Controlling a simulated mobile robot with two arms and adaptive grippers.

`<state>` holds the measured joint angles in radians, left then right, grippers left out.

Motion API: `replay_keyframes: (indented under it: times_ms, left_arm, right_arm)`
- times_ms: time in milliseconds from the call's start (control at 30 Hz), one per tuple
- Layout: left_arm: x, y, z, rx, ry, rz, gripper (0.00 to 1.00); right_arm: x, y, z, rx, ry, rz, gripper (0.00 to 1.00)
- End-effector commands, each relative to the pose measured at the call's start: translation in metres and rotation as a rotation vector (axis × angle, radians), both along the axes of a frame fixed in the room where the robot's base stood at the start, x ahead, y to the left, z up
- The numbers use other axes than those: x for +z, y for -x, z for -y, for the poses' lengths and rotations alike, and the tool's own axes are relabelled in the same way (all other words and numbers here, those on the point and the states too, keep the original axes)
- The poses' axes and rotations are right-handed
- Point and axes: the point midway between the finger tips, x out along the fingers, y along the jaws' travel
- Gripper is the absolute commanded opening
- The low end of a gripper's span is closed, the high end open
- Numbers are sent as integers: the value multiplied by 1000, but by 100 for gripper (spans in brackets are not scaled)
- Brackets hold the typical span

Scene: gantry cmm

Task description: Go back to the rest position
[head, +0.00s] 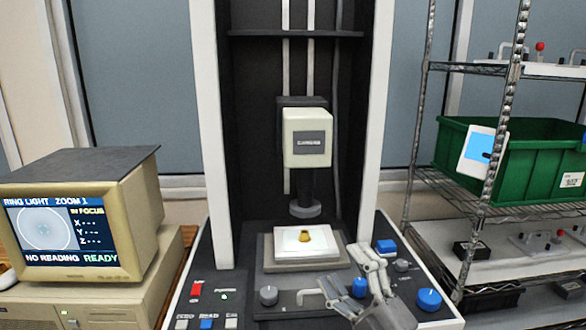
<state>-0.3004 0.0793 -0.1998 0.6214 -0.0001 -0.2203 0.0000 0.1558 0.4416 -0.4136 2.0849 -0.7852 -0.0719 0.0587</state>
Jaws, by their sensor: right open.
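My right gripper (354,268) is at the lower right, over the machine's front panel. It is open and nothing shows between its fingers. It is in front of and to the right of the stage (275,262). A small brass-coloured part (304,236) rests on a white plate (290,244) on that stage, apart from the gripper. The measuring head (307,137) hangs above the part with a clear gap. My left gripper is not in view.
A monitor (84,215) reading "NO READING READY" stands at the left. A wire rack (500,190) with a green bin (540,150) stands at the right. Red button (196,290) is front left.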

Motion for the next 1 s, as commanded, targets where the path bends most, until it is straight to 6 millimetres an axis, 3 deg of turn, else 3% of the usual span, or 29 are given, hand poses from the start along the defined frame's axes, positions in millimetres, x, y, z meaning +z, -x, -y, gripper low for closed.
replay_keyframes:
  times_ms: [133,233,400,500,633,800,933,1000]
  left_arm:
    - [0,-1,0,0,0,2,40]
    - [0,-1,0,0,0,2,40]
    - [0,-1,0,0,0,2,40]
    - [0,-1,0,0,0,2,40]
    - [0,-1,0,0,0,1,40]
    - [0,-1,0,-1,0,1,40]
    - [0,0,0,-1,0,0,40]
    - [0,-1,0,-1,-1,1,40]
  right_arm:
    - [-52,0,50,-198,-228,-286,74]
    - [-99,12,80,-326,-353,-497,74]
    - [-190,62,114,-526,-516,-885,74]
    - [-238,107,123,-623,-580,-1113,74]
    - [-280,165,124,-716,-625,-1364,74]
    - [-311,234,117,-793,-648,-1625,74]
    - [-323,283,111,-837,-650,-1803,74]
    - [-341,278,110,-841,-643,-1812,74]
